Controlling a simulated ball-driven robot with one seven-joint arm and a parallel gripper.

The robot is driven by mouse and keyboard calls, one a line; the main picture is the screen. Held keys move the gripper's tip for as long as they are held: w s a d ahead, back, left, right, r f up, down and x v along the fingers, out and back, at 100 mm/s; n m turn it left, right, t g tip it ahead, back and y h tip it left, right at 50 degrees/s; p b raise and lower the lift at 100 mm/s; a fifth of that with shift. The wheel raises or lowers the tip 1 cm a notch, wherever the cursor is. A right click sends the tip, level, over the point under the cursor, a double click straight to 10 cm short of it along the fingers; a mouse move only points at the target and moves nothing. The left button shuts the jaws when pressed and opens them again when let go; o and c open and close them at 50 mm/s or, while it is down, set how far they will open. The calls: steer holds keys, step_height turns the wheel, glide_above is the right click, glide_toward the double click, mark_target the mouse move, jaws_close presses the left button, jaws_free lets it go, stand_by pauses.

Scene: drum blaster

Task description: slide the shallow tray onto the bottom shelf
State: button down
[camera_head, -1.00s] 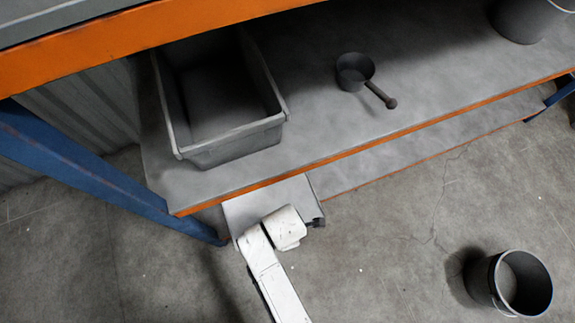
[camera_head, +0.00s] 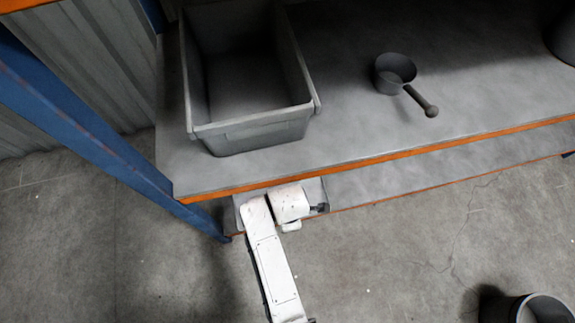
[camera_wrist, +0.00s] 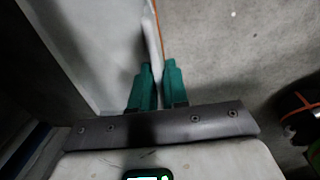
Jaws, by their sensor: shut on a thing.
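The shallow tray (camera_head: 316,191) is grey. In the head view it lies at the left end of the bottom shelf (camera_head: 410,180), mostly hidden under the shelf above and behind my arm. A front strip of it shows near the orange shelf edge. My gripper (camera_head: 319,208) is at the tray's front right, largely hidden behind my wrist. In the wrist view, the green fingers of my gripper (camera_wrist: 156,80) are shut on the tray's pale rim (camera_wrist: 152,42). I cannot tell whether the tray rests fully on the shelf.
The shelf above (camera_head: 350,130) has an orange front edge and overhangs the tray closely. It carries a deep grey bin (camera_head: 255,132) and a dark scoop (camera_head: 393,72). A blue upright (camera_head: 110,140) stands at the left. A dark bucket (camera_head: 535,308) is on the floor at lower right.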

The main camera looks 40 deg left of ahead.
steer(key=c, duration=1.1)
jaws_free()
steer(key=shift+o, duration=0.2)
steer(key=shift+r, duration=0.1)
